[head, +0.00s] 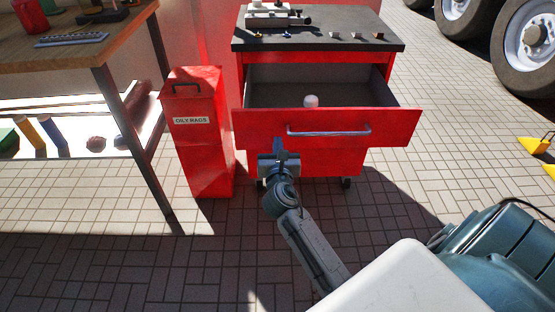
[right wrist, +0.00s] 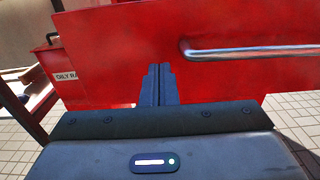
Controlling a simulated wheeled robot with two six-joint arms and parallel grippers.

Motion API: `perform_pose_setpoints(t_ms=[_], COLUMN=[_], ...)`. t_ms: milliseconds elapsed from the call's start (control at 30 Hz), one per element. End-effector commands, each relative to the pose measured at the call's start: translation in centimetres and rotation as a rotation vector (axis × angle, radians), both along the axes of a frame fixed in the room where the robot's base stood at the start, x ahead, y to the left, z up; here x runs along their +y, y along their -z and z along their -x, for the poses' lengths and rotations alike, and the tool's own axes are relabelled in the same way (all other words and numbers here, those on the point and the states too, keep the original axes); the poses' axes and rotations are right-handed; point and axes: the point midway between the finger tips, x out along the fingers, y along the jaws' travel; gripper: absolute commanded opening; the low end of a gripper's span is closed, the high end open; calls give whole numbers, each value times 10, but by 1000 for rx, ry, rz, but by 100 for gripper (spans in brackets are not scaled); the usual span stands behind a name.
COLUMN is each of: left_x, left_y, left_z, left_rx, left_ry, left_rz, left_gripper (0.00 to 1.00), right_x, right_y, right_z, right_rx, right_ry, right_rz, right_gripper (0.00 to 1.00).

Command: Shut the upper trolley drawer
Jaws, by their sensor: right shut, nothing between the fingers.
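The red trolley (head: 315,163) stands ahead with its upper drawer (head: 262,127) pulled well out. The drawer has a silver bar handle (head: 328,131) and holds a small pale round object (head: 311,101). My right gripper (head: 280,147) is shut and empty, in front of the lower left part of the drawer front. In the right wrist view its closed fingers (right wrist: 158,82) point at the red drawer front (right wrist: 120,50), left of the handle (right wrist: 250,52). I cannot tell whether the fingertips touch the front. My left gripper is out of view.
A red oily rags bin (head: 197,140) stands close on the trolley's left. A wooden workbench (head: 70,50) is further left. The trolley's dark top (head: 315,42) carries a grey device and small parts. Large wheels (head: 522,45) stand at the upper right; paved floor in front is open.

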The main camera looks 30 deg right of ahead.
Motion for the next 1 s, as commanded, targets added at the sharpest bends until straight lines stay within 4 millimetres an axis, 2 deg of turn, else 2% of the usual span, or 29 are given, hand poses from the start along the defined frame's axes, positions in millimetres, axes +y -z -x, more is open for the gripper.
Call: perform_pose_setpoints(t_ms=[100, 300, 767, 1000], left_x=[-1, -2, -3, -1], left_y=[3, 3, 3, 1], left_z=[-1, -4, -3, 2], left_rx=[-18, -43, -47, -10], left_ry=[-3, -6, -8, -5], left_rz=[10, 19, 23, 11], left_gripper=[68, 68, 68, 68], right_x=[-11, -20, -22, -32], right_y=[1, 0, 0, -2], right_z=[-17, -32, -35, -52], right_rx=[0, -1, 0, 1], right_ry=[1, 0, 0, 0], right_rz=[1, -2, -1, 1], right_gripper=[0, 0, 0, 0])
